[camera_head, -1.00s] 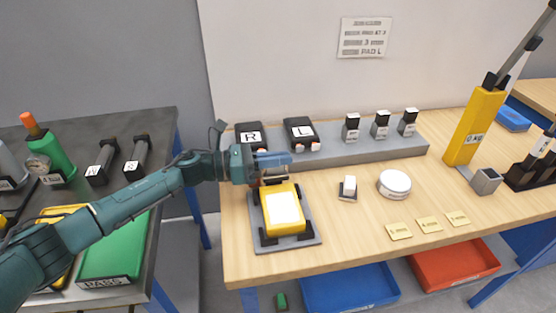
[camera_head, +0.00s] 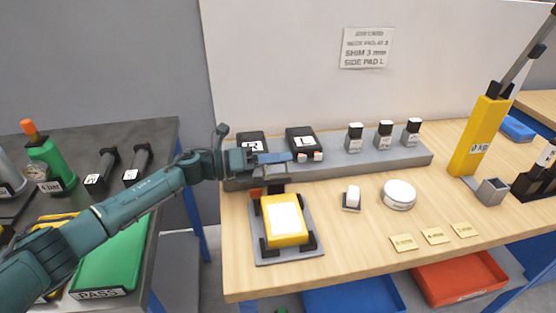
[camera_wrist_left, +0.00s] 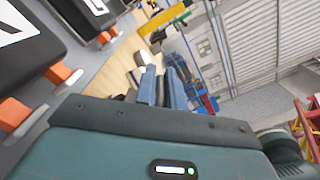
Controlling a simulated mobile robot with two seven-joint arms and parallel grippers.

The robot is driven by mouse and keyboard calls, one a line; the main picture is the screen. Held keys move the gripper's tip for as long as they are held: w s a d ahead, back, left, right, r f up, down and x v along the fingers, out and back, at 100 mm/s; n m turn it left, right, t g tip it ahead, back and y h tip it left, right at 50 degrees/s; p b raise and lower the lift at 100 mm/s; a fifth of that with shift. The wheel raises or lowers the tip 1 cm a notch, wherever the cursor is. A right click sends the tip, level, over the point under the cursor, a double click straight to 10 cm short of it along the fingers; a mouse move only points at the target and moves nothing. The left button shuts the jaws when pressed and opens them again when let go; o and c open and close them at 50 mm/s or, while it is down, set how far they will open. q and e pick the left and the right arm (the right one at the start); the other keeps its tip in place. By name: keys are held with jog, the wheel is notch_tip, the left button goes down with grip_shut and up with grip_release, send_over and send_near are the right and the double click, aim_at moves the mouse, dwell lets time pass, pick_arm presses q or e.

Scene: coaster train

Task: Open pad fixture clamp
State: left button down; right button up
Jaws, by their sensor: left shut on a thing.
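The pad fixture is a grey base plate (camera_head: 290,256) at the left end of the wooden bench. It holds a yellow block (camera_head: 284,237) with a white top, between black corner stops. A dark upright clamp part (camera_head: 277,188) shows at its back edge, under my left gripper (camera_head: 278,159). The left gripper is shut on the clamp's handle, which its fingers mostly hide. My right gripper is not in view.
Black R (camera_head: 252,138) and L (camera_head: 301,138) pads stand on a grey ledge (camera_head: 370,160) right behind the gripper. A small white-topped piece (camera_head: 352,196) and a round white disc (camera_head: 398,194) lie right of the fixture.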

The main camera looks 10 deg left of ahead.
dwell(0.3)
pick_arm(q)
jog(key=c, duration=1.5)
grip_release()
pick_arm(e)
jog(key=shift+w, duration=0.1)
pick_arm(q)
jog(key=shift+a, duration=0.1)
